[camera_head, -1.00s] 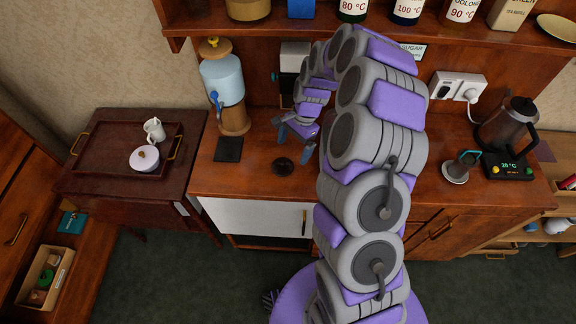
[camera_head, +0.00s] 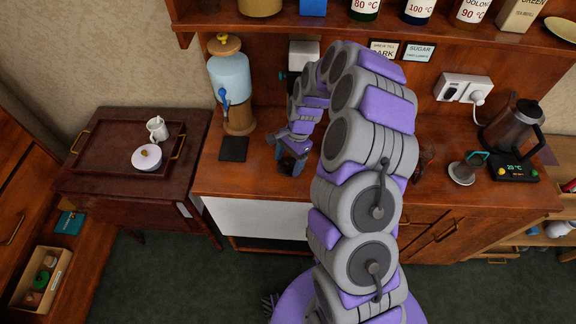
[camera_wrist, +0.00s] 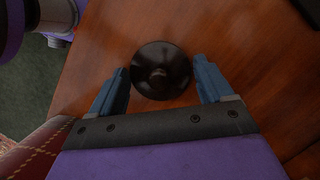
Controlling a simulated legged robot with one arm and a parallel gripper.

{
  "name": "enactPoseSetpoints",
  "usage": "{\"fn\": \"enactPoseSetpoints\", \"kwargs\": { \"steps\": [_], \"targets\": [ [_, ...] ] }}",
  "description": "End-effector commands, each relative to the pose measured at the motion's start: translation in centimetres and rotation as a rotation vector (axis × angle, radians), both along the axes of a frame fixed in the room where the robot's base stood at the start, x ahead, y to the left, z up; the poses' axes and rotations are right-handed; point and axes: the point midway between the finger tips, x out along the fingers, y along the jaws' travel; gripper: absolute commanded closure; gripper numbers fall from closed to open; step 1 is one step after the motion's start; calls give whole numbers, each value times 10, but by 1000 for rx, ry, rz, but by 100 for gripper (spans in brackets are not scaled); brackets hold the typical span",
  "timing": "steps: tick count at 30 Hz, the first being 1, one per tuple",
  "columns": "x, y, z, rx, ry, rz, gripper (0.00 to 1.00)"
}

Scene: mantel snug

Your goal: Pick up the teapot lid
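A dark, glossy round lid with a small knob (camera_wrist: 161,60) lies on the wooden counter in the wrist view. My gripper (camera_wrist: 161,74) is open, with one blue-grey finger on each side of the lid's near part. Gaps show between the fingers and the lid; I cannot tell the height between them. In the head view my gripper (camera_head: 285,152) is low over the counter, left of my arm, and largely covers the lid.
A drink dispenser (camera_head: 230,80) and dark square mat (camera_head: 233,149) are left of my gripper. A kettle (camera_head: 512,127) stands at right.

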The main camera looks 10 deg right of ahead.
Motion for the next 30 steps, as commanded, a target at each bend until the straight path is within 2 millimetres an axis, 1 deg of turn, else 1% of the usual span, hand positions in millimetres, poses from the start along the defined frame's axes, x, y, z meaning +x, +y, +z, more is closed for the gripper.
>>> {"fn": "enactPoseSetpoints", "kwargs": {
  "steps": [1,9,10,17,20,23,26,30],
  "targets": [
    [0,-1,0,3,1,0,25],
    [0,-7,0,8,0,0,51],
    [0,-7,0,8,1,-1,53],
    [0,-4,0,4,1,0,53],
    [0,-3,4,3,1,0,53],
    [0,-3,14,3,-1,-2,53],
    [0,-4,29,4,-2,-2,53],
    [0,-4,57,4,-3,0,53]
  ]
}}
